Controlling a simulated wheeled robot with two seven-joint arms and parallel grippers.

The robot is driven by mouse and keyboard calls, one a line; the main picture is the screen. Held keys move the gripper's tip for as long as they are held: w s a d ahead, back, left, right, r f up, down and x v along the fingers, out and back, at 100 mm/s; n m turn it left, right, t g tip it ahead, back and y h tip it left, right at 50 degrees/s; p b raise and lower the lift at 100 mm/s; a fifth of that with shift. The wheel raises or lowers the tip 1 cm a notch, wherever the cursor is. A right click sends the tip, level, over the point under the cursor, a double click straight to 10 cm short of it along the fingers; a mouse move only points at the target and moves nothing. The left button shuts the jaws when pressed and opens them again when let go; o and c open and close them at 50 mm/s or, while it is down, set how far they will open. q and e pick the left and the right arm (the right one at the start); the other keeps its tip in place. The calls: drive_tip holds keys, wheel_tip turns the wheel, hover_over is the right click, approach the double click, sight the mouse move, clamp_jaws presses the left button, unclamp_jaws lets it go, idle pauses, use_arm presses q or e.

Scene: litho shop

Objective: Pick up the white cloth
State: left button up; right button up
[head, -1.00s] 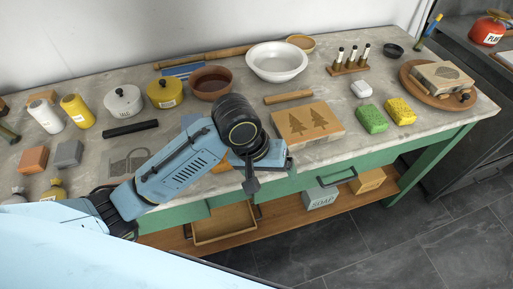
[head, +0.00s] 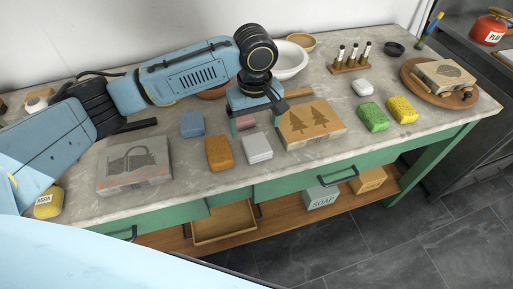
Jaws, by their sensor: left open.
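The white cloth (head: 257,148) looks like a small folded, pale rectangle. It lies flat on the worktop (head: 205,183) near the front edge, right of an orange-brown sponge (head: 219,153). My left gripper (head: 258,119) is open and points down above the worktop, just behind the white cloth in the picture. Its fingers are apart and the white cloth is not between them. A small pink piece (head: 244,122) shows between or behind the fingers; its depth is hard to tell. My right gripper is not in view.
A blue piece (head: 192,124) lies left of the gripper. A board with tree shapes (head: 312,124) lies close on the right, with green (head: 373,117) and yellow (head: 402,110) sponges beyond. A stencil-marked block (head: 134,165) is at left.

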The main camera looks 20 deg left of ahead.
sight(255, 141)
use_arm(q)
wheel_tip(255, 141, down, 2)
drive_tip(key=shift+f, duration=0.15)
drive_tip(key=f, duration=0.1)
drive_tip(key=f+b, duration=0.1)
drive_tip(key=f, duration=0.1)
drive_tip(key=shift+w+a+f, duration=0.1)
drive_tip(key=shift+w+f, duration=0.15)
drive_tip(key=shift+f, duration=0.65)
drive_tip(key=c, duration=1.1)
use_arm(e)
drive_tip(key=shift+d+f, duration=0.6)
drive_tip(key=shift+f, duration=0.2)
